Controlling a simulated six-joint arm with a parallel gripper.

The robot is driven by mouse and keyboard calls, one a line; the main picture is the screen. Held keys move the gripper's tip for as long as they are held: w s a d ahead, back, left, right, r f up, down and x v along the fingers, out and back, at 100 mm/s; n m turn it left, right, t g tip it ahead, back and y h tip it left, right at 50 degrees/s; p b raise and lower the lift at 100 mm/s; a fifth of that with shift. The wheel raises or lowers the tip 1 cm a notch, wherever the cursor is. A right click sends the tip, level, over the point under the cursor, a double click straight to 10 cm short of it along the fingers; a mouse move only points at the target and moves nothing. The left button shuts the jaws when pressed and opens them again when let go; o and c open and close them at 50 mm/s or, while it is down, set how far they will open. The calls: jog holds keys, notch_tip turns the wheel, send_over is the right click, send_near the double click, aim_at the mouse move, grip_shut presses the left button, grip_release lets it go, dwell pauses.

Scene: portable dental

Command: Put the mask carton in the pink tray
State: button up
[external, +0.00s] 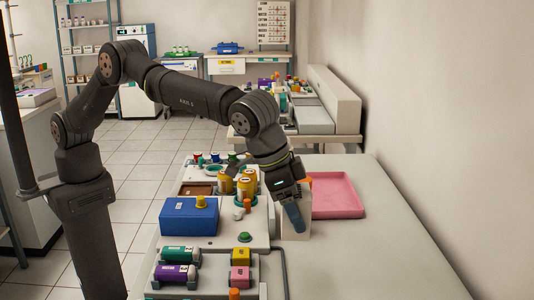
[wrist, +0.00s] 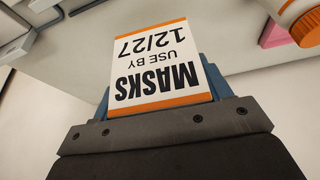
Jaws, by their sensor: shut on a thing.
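The mask carton (wrist: 157,62) is white with orange bands and the print "MASKS USE BY 12/27". In the wrist view it stands between my blue fingers, its print upside down. My gripper (external: 292,215) is shut on it, pointing down at the right edge of the equipment panel. In the external view the carton (external: 301,228) is partly hidden behind the gripper; I cannot tell whether it touches the table. The pink tray (external: 338,210) lies flat just right of and behind the gripper, and looks empty.
A blue box (external: 189,217) is farther left. The white table (external: 385,260) is clear at the right.

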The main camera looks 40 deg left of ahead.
notch_tip(320, 180, up, 8)
jog(key=shift+f, duration=0.15)
jog(key=shift+w+a, duration=0.2)
jog(key=shift+w, duration=0.45)
jog(key=w+a, duration=0.4)
jog(key=w, duration=0.6)
jog(key=w+a, duration=0.5)
jog(key=w, duration=0.5)
send_over(316, 197)
jog(key=shift+n, duration=0.3)
notch_tip(316, 197, down, 17)
jog(key=shift+f, duration=2.05)
